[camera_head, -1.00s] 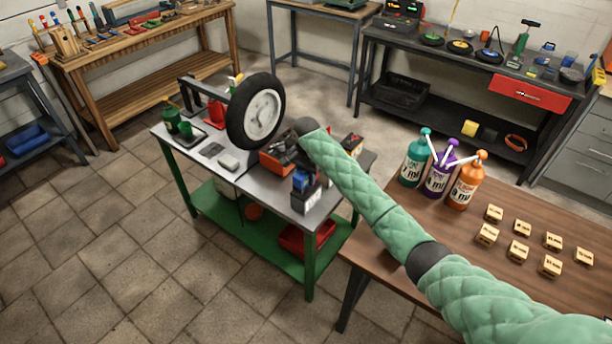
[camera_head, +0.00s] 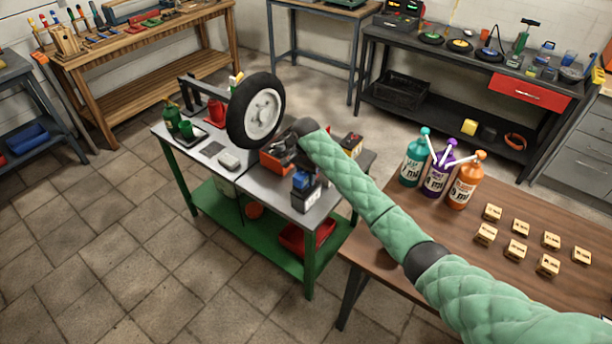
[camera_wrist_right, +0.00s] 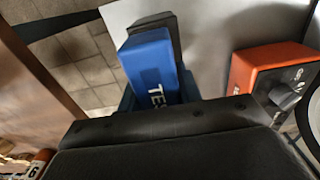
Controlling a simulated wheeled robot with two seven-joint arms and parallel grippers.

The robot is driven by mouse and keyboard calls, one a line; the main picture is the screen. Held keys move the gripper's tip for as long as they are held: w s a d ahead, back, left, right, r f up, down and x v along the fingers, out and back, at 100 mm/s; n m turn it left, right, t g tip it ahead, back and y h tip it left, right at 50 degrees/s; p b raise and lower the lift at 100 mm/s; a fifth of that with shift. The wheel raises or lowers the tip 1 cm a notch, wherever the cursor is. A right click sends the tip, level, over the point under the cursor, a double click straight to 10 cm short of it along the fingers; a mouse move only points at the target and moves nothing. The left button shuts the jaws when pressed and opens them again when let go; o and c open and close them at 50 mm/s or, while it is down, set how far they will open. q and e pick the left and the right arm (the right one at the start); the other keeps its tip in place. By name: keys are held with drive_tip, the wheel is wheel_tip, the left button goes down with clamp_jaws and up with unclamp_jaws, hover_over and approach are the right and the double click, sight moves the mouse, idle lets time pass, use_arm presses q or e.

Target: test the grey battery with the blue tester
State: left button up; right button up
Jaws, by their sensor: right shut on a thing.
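The blue tester (camera_head: 301,180), with white lettering partly visible in the right wrist view (camera_wrist_right: 152,68), is held in my right gripper (camera_head: 298,168). The fingers are mostly hidden by the wrist and the tester. The grey battery (camera_head: 304,199) is a dark box with a pale label at the front edge of the green-legged bench. A dark grey block (camera_wrist_right: 158,24) just beyond the tester in the wrist view looks like this battery. The tester is close above or against it; I cannot tell if they touch. My left gripper is not in view.
An orange-red box with a knob (camera_wrist_right: 275,70) stands beside the tester. A wheel (camera_head: 257,112) stands upright on the bench (camera_head: 236,187). Three pump bottles (camera_head: 438,174) and several small boxes (camera_head: 515,250) occupy the brown table (camera_head: 400,243) beneath my right arm.

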drive_tip(key=shift+f, duration=0.65)
drive_tip(key=shift+f+p, duration=0.3)
drive_tip(key=shift+p, duration=0.65)
idle(0.8)
idle(1.2)
drive_tip(key=o, duration=1.7)
drive_tip(key=shift+r+p, duration=2.8)
drive_tip(key=shift+r, duration=0.05)
drive_tip(key=shift+r+p, duration=0.85)
drive_tip(key=shift+r, duration=0.3)
